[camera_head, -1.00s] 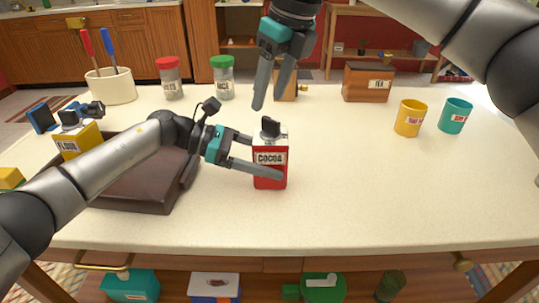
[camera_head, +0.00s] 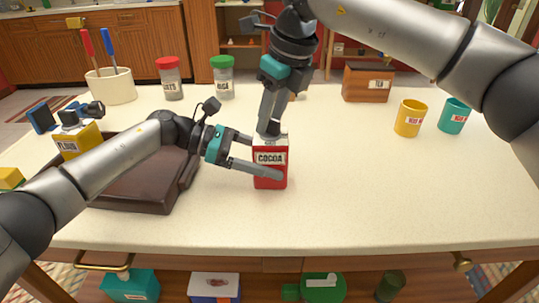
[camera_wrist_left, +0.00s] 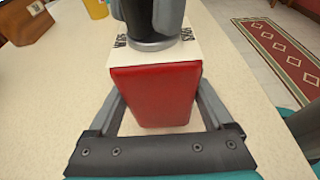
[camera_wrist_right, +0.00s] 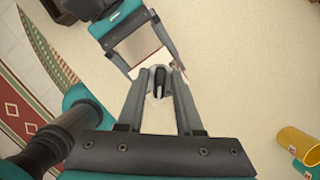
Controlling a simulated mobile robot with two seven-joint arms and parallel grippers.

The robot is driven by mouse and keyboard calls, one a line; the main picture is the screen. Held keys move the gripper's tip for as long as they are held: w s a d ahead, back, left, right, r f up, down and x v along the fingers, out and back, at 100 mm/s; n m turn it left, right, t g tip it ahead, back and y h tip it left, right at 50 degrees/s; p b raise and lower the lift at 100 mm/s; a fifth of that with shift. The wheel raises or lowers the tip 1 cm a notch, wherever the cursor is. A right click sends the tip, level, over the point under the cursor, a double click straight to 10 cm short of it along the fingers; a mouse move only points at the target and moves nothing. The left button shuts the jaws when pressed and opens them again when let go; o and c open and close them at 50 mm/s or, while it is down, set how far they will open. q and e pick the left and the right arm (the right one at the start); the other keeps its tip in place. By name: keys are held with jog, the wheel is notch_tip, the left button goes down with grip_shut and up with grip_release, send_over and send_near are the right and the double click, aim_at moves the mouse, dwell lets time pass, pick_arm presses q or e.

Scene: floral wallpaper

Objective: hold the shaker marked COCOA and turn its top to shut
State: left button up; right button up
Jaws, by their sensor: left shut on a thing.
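The red shaker marked COCOA (camera_head: 270,170) stands upright on the table, with a pale top plate. My left gripper (camera_head: 262,172) is shut on its body from the sides; the left wrist view shows the red body (camera_wrist_left: 155,95) between the fingers. My right gripper (camera_head: 268,130) points down from above at the shaker's top. In the right wrist view the dark grey knob (camera_wrist_right: 159,80) sits between its open fingers, with a slight gap at each side. Small dark lettering marks the top plate (camera_wrist_left: 182,48) on both sides of the knob. The knob's pointing direction against it is hard to tell.
A dark brown tray (camera_head: 130,205) with a yellow FLOUR shaker (camera_head: 80,140) is at left. Two spice jars, red-lidded (camera_head: 171,80) and green-lidded (camera_head: 222,80), stand behind. A TEA box (camera_head: 368,84), yellow mug (camera_head: 409,120) and teal mug (camera_head: 454,116) are at right. The right front tabletop is clear.

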aim_at(271, 119)
grip_shut()
jog(key=m+t+h, duration=0.1)
jog(key=m, duration=0.3)
jog(key=shift+m, duration=0.4)
jog(key=m, duration=0.2)
jog(key=m+h, duration=0.1)
jog(key=m, duration=0.2)
jog(key=shift+h, duration=0.3)
jog(key=shift+o, duration=1.7)
grip_release()
jog(key=shift+r, duration=3.55)
pick_arm(q)
jog(key=o, duration=1.1)
